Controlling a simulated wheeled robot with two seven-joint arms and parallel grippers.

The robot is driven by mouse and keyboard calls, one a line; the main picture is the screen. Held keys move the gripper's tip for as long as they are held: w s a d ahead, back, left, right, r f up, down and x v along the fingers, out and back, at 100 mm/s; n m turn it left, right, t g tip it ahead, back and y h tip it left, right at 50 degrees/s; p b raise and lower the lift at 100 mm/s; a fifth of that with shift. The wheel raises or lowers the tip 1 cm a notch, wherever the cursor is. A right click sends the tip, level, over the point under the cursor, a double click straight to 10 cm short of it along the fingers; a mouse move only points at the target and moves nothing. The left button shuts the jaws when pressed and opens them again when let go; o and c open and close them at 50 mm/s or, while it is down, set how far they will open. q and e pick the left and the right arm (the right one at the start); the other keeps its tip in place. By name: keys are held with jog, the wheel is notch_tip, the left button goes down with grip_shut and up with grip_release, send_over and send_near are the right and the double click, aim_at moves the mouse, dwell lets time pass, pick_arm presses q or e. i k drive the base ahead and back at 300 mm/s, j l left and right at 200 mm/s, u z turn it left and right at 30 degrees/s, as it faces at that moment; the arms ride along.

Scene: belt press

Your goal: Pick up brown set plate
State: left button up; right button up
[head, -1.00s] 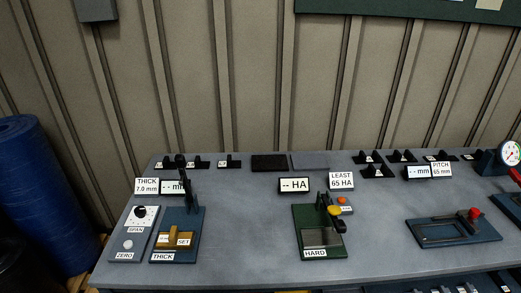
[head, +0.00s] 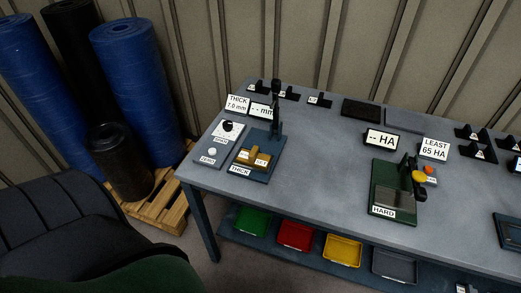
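The brown set plate (head: 249,158), a small stepped brown-gold piece labelled SET, sits on the blue thickness gauge base (head: 263,143) marked THICK, at the left end of the grey table. The gauge's dark upright post stands behind it. Neither of my grippers shows in the head view.
Left of the gauge is a grey panel (head: 221,140) with a SPAN knob and ZERO button. The green hardness tester (head: 387,193) stands to the right, with clear tabletop (head: 322,143) between. Coloured bins sit on the lower shelf. A dark chair (head: 62,232) and rolls on a pallet (head: 165,212) are at left.

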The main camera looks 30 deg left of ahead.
aim_at(252, 157)
jog(key=i+l, duration=0.15)
jog(key=l, duration=0.25)
jog(key=i+l, duration=0.15)
jog(key=l, duration=0.25)
jog(key=i+l+u, duration=0.15)
jog(key=l+u, duration=0.5)
jog(key=l, duration=0.15)
jog(key=i+l+u, duration=0.1)
jog(key=l+u, duration=0.35)
jog(key=u, duration=0.6)
